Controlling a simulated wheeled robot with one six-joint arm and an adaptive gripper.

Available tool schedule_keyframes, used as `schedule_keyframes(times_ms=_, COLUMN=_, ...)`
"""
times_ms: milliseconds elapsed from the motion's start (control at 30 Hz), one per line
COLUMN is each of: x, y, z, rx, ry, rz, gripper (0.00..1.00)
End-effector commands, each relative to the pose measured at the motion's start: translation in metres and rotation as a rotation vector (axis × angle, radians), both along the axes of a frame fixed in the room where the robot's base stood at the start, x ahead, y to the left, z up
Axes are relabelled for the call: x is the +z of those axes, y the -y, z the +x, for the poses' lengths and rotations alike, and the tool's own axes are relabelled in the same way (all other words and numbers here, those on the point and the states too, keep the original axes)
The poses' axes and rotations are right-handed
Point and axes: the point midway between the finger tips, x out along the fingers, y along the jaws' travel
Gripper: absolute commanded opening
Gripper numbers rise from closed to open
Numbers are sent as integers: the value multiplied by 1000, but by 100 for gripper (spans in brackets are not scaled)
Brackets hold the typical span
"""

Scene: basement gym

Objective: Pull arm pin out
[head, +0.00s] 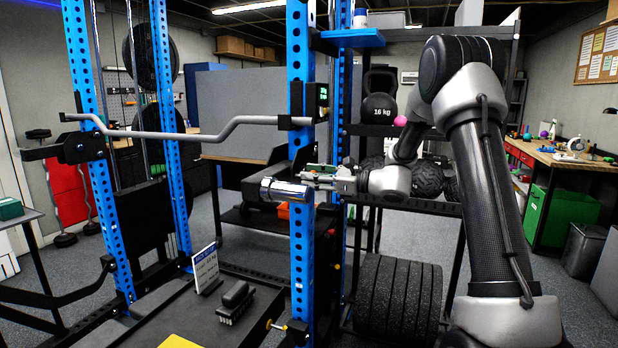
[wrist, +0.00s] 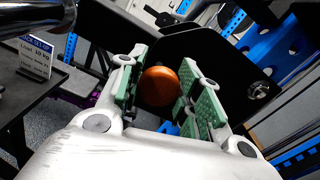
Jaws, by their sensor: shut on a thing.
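The arm pin shows as a round orange knob (wrist: 158,86) between the two green-padded fingers in the wrist view. My gripper (wrist: 160,92) is shut on this knob, with a pad on each side. The pin's shaft is hidden behind the knob. In the head view my gripper (head: 316,172) is at the front blue upright of the rack (head: 301,70), just above the chrome-ended bar (head: 285,190). The knob cannot be made out in the head view.
A bent grey barbell (head: 200,132) rests across the rack. A sign (head: 206,268) and a black brush (head: 236,300) stand on the low platform. A shelf with a kettlebell (head: 379,108) is behind.

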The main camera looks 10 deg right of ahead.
Motion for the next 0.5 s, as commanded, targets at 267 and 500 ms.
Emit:
schedule_keyframes(times_ms=267, x=-1, y=1, z=-1, rx=1, ry=-1, rz=-1, gripper=58)
schedule_keyframes(times_ms=500, x=-1, y=1, z=-1, rx=1, ry=-1, rz=-1, gripper=58)
